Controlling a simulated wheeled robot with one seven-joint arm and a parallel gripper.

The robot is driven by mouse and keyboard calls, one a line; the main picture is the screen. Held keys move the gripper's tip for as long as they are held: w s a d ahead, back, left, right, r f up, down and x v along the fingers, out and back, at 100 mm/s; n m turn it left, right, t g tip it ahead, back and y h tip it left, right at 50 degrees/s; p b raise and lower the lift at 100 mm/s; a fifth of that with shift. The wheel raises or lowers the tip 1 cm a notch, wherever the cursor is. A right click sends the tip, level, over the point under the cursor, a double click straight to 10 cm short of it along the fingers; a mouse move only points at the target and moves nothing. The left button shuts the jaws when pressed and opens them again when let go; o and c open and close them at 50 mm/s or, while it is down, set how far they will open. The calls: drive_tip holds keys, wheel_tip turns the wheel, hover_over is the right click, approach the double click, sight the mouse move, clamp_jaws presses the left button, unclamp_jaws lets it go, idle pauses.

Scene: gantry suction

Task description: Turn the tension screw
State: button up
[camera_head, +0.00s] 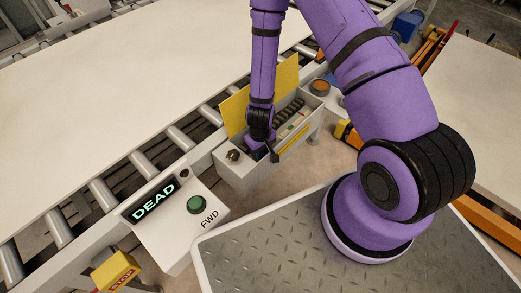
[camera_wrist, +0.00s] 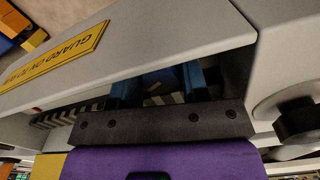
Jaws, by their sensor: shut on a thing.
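My gripper (camera_head: 260,151) reaches down into an open grey housing (camera_head: 238,176) at the side of the roller conveyor. In the wrist view its two blue fingers (camera_wrist: 160,84) are inside the housing, one on each side of a dark part. The gripper is shut on this part, which I take to be the tension screw; the fingers and the housing wall hide most of it. A coiled spring and a striped scale show inside the housing.
A yellow cover (camera_head: 237,112) stands open behind the housing. A dark knob (camera_head: 233,155) sits on its left end. A control box (camera_head: 178,226) with a lit "DEAD" display (camera_head: 153,202) and a green FWD button (camera_head: 197,204) stands to the left. An orange-topped cup (camera_head: 320,87) is at the right.

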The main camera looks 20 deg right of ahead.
drive_tip(key=shift+m, duration=2.7)
drive_tip(key=o, duration=0.9)
drive_tip(key=shift+s, duration=0.1)
